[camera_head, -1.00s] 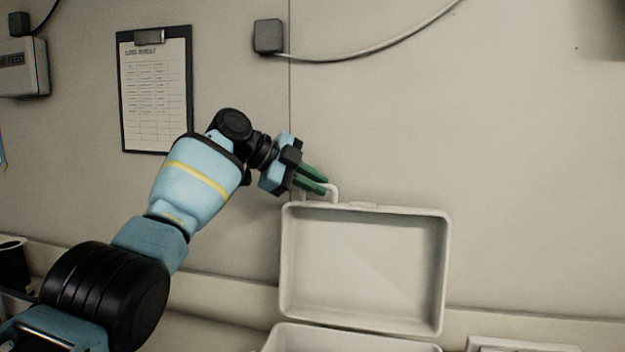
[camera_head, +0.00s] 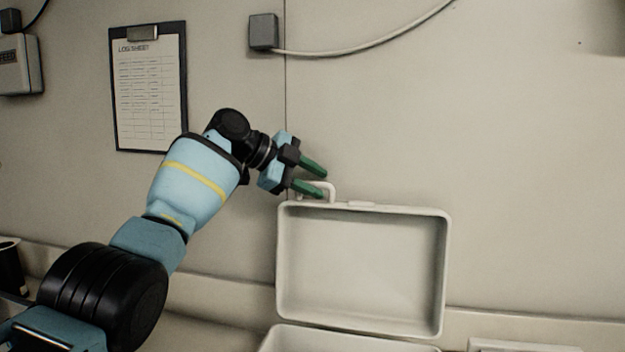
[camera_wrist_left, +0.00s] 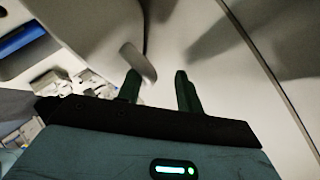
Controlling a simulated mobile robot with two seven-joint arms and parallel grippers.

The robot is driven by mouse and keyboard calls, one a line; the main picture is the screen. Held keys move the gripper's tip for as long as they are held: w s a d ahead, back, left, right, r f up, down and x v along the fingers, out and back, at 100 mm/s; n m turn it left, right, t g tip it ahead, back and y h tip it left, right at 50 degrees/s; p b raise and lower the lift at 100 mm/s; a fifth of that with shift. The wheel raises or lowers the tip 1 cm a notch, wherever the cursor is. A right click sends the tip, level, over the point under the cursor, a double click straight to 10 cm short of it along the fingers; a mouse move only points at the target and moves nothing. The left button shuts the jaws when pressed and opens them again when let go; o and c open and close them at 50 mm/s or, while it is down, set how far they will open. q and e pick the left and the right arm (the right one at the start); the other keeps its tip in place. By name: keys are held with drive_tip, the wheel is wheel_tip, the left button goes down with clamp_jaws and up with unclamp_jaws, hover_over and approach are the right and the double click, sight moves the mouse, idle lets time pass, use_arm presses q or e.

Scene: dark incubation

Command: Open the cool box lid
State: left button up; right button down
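The cool box lid (camera_head: 362,268) is pale and stands raised, close to upright, with its hollow inside facing me. The top of the cool box body (camera_head: 345,339) shows below it at the bottom edge. A loop handle (camera_head: 332,188) sits at the lid's top left corner. My left gripper (camera_head: 319,182) is open at this handle, its green fingers spread apart. In the left wrist view the handle (camera_wrist_left: 138,62) is close to one finger of the gripper (camera_wrist_left: 157,78); I cannot tell if they touch. My right gripper is not in view.
A clipboard with a log sheet (camera_head: 150,88) hangs on the wall behind my left arm. A grey wall box (camera_head: 263,31) has a cable running right. A dark cup-like object (camera_head: 10,268) stands at far left.

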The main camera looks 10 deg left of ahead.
use_arm(q)
drive_tip(key=shift+v, duration=3.9)
